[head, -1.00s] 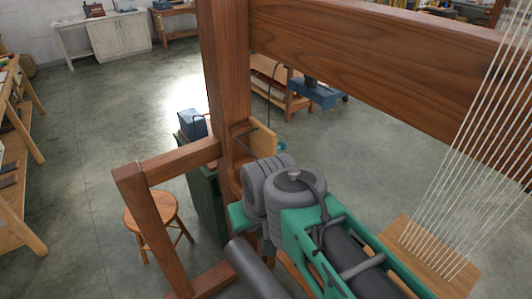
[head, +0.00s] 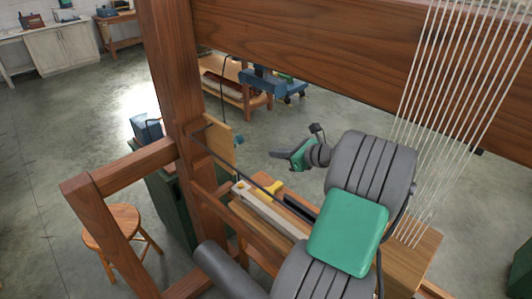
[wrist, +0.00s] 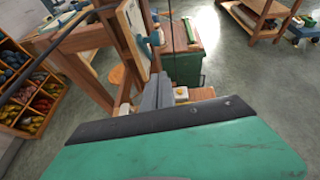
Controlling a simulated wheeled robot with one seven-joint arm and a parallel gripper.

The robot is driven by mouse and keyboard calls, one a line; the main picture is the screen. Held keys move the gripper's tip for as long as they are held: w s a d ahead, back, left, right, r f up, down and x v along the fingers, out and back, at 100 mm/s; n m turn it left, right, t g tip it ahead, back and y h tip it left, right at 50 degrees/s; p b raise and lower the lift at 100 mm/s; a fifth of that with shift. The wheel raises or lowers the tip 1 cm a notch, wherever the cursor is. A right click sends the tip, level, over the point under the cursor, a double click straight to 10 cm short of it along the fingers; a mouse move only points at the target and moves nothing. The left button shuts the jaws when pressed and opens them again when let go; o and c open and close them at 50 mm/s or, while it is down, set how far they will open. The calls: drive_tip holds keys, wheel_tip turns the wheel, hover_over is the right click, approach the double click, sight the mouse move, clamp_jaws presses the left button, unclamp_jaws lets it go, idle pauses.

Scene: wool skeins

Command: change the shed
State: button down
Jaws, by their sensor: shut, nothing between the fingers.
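The wooden loom fills the head view, with an upright post (head: 172,70), a thick cross beam (head: 320,45) and pale warp threads (head: 445,90) at the right. A dark rod (head: 235,170) slants down and right from the post. A small wooden board (head: 218,135) stands beside the post; the wrist view also shows a wooden board (wrist: 133,35) with a blue knob-like part. My gripper (head: 272,154) is shut and empty, in the air right of the rod and apart from it. Its grey fingers (wrist: 152,95) show in the wrist view, partly hidden by my green wrist housing.
A pale bar with a yellow piece (head: 268,188) lies on the loom below my gripper. A green cabinet (wrist: 188,55) stands beyond the loom. A round stool (head: 112,224) is at the left. Bins of wool skeins (wrist: 30,95) show in the wrist view. Open floor lies behind.

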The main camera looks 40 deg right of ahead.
drive_tip(key=w+r+b+x, duration=0.1)
drive_tip(key=r+b+x, duration=0.1)
drive_tip(key=b+x, duration=0.6)
drive_tip(key=x, duration=0.3)
drive_tip(key=shift+a+r, duration=0.15)
drive_tip(key=shift+a, duration=0.15)
drive_tip(key=shift+w, duration=0.15)
